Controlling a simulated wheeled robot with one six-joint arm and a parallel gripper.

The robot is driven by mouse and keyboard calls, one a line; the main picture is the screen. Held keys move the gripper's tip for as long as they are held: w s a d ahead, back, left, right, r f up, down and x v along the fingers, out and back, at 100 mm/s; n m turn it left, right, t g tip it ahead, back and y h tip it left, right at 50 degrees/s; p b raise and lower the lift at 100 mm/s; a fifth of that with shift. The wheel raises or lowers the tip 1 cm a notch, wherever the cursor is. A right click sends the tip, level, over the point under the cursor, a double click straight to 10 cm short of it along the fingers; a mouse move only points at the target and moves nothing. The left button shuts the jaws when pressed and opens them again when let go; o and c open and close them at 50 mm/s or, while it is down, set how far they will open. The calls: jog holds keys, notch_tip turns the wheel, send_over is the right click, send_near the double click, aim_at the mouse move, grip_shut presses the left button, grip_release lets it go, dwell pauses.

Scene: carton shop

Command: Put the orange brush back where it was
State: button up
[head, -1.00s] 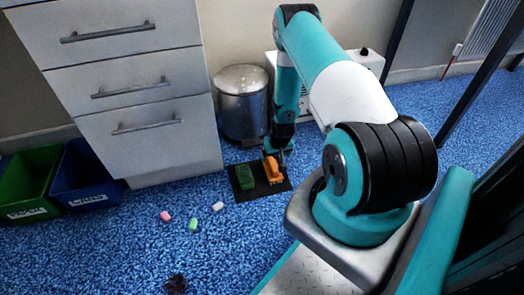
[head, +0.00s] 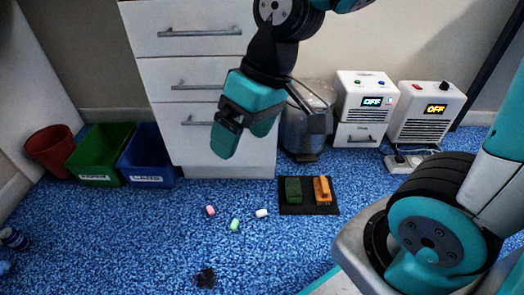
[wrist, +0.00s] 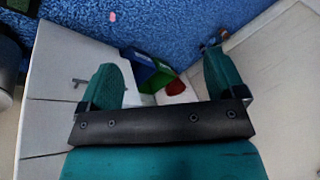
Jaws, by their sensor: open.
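The orange brush (head: 322,189) lies on the right part of a dark mat (head: 308,209) on the blue carpet. A green brush-like block (head: 293,190) lies beside it on the left part of the mat. My gripper (head: 236,142) is raised in front of the drawer unit, well above the floor and up and to the left of the mat. In the wrist view my gripper (wrist: 165,85) has its two teal fingers wide apart with nothing between them. The orange brush does not show in the wrist view.
A white drawer unit (head: 188,85) stands behind my gripper, with a metal bin (head: 300,130) to its right. Green (head: 95,160), blue (head: 147,160) and red (head: 50,150) containers stand at left. Small pink, green and white pieces and a dark patch (head: 205,278) lie on the open carpet.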

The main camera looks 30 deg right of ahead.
jog(key=s+a+r+n, duration=0.1)
jog(key=s+r+n, duration=0.1)
jog(key=s, duration=0.5)
jog(key=shift+s+a+r+g, duration=0.15)
jog(key=shift+s+a+g, duration=0.05)
jog(key=shift+s+g, duration=0.2)
